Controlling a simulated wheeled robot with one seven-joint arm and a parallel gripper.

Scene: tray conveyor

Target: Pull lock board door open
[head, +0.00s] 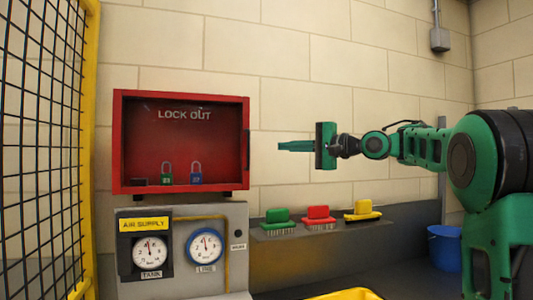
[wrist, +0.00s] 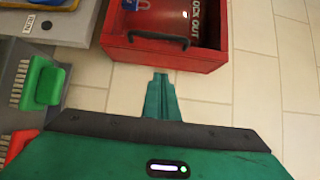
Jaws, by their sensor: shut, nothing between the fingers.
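The red lock board (head: 180,96) hangs on the wall at left of centre in the head view, with "LOCK OUT" lettering. Its door appears shut, with a see-through front. A dark upright door handle (head: 246,143) is on its right edge; the handle also shows in the wrist view (wrist: 158,41). A green padlock (head: 166,179) and a blue padlock (head: 196,178) are inside. My gripper (head: 283,146) is shut and empty, right of the handle and apart from it. In the wrist view its fingertips (wrist: 160,76) point toward the handle, with a gap between.
The grey air supply panel (head: 237,270) with two gauges stands below the board. A shelf at lower right holds green (head: 277,216), red (head: 318,214) and yellow (head: 362,208) brushes. A black mesh fence with a yellow post (head: 90,100) is at left. The wall around my gripper is clear.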

